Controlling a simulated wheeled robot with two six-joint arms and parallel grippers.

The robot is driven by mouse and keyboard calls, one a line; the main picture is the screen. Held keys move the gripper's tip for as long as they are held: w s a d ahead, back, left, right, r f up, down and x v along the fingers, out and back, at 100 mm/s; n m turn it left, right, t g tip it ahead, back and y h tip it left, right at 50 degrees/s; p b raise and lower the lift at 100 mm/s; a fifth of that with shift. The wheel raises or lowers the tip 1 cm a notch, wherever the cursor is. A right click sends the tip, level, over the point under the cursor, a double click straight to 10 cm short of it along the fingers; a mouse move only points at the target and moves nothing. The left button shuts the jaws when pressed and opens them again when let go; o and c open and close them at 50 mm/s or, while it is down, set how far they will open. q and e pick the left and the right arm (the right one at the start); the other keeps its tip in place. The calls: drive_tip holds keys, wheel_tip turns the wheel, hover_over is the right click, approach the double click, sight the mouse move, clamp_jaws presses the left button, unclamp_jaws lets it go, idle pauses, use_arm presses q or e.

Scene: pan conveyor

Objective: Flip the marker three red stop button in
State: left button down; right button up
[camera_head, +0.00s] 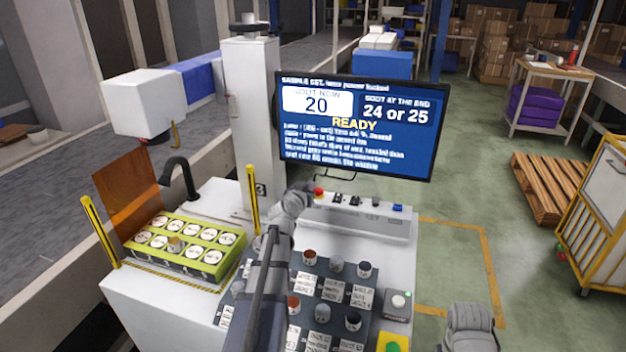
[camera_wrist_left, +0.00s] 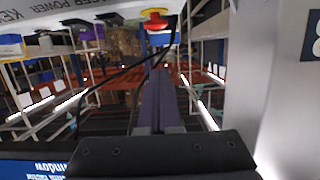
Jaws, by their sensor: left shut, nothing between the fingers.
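The red stop button (camera_head: 319,192) sits at the left end of the raised control panel (camera_head: 365,224), below the screen. In the left wrist view the red button (camera_wrist_left: 154,19) shows at the top on a yellow base, the panel appearing upside down. My left gripper (camera_head: 300,192) is just left of the button in the head view. Its fingers (camera_wrist_left: 160,75) are shut and empty, pointing towards the button with a visible gap in the picture; actual contact cannot be told. A dark numbered marker (camera_head: 261,189) is on the white column; it is partly cut off in the wrist view (camera_wrist_left: 316,37).
A screen (camera_head: 355,125) reading READY stands just behind the panel. Black switches and a blue knob share the panel. A yellow post (camera_head: 253,198) stands left of my gripper. A dark tray (camera_head: 345,278) with several small cups lies in front. A grey part of my right arm shows bottom right.

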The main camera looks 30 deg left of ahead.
use_arm(q)
drive_tip(key=v, duration=0.4)
drive_tip(key=shift+p, duration=0.3)
drive_tip(key=shift+a, duration=0.1)
